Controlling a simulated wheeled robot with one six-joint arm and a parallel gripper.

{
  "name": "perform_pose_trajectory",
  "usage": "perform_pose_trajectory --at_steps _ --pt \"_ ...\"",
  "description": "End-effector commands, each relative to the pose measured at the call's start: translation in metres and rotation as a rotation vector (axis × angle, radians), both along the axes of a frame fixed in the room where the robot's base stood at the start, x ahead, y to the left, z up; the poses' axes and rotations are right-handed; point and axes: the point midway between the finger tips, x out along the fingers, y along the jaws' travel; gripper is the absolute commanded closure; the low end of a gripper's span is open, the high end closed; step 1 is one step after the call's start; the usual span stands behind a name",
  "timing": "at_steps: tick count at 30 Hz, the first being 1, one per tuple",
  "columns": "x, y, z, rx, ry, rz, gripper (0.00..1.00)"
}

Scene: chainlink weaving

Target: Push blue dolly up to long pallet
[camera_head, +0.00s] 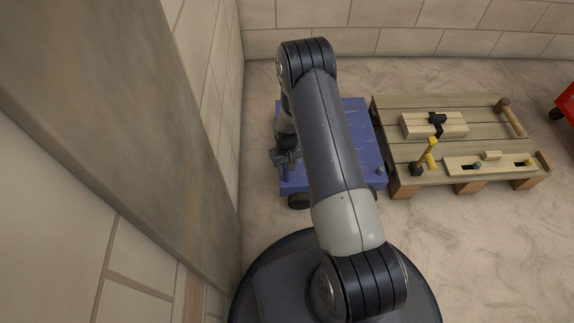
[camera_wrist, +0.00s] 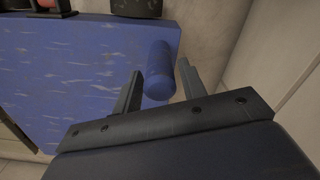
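The blue dolly (camera_head: 361,150) is a flat blue platform on dark wheels, standing on the floor with my arm across its middle. Its right edge is right beside the long pallet (camera_head: 395,146), a wooden slatted pallet; I cannot tell whether they touch. In the wrist view the dolly's blue deck (camera_wrist: 75,70) carries a short upright blue post (camera_wrist: 159,72) near one corner. My gripper (camera_head: 285,158) is at the dolly's left side. In the wrist view its two fingers (camera_wrist: 160,88) are apart, one on either side of the post, with gaps visible.
The pallet carries a wooden block with a black clamp (camera_head: 437,122), a yellow-handled tool (camera_head: 430,154) and a slotted board (camera_head: 488,166). A wall (camera_head: 226,110) runs close along the dolly's left. A red object (camera_head: 566,100) is at the far right. Floor in front is clear.

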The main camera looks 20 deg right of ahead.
Motion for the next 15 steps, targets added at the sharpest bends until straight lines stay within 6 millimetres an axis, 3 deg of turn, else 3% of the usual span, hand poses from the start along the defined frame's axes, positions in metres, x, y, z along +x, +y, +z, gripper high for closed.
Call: perform_pose_trajectory --at_steps 15 --pt "-0.0002 0.0001 0.0001 0.000 0.000 0.000 1.00"
